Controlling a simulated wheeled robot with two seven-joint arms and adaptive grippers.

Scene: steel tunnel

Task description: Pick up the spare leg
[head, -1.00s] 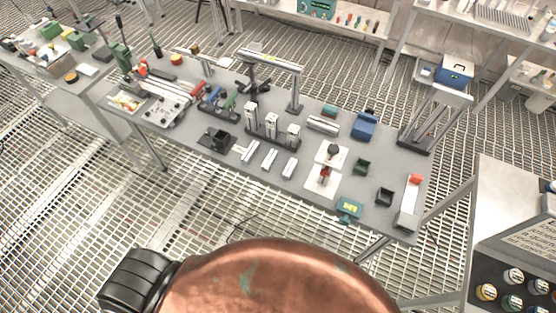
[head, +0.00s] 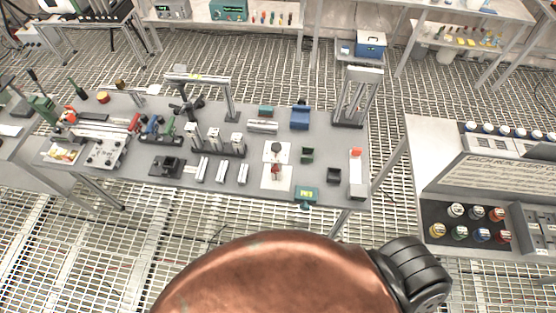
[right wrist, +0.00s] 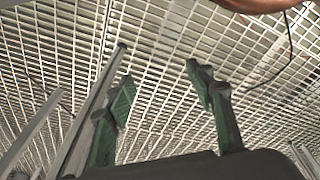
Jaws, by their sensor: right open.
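I cannot tell for sure which thing is the spare leg. Several pale upright blocks stand in a dark rack (head: 218,147) on the grey workbench (head: 130,178) in the head view. Three short pale bars (head: 201,170), (head: 222,172), (head: 243,174) lie flat in front of that rack. My right gripper (right wrist: 161,86) shows in the right wrist view with its green fingers apart and nothing between them. Neither gripper is in the head view, and my left gripper is not seen.
The bench also holds a dark block (head: 167,166), a white plate with a knob (head: 276,165), a teal box (head: 306,195) and small bins (head: 307,155). A control panel (head: 480,222) stands at the right. Grating floor lies open before the bench.

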